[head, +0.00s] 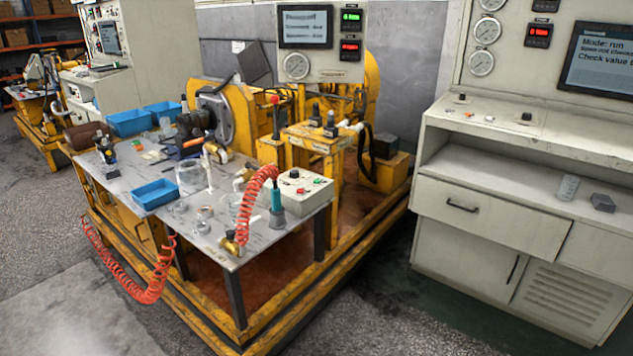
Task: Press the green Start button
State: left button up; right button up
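A pale control box (284,204) sits at the right end of the metal worktable. On its top are a small green button (318,180), a small red button (301,191) and a black knob (294,174). Any label on the green button is too small to read. The grey console (565,140) at the right also has small controls on its sloped panel, among them a reddish one (468,114) and a black knob (527,116). Neither of my grippers is in view.
The worktable (215,235) carries blue trays (155,194), clear containers and a coiled red hose (250,205) beside the control box. A yellow frame (290,320) surrounds its base. Dark floor (385,290) lies clear between the table and the console.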

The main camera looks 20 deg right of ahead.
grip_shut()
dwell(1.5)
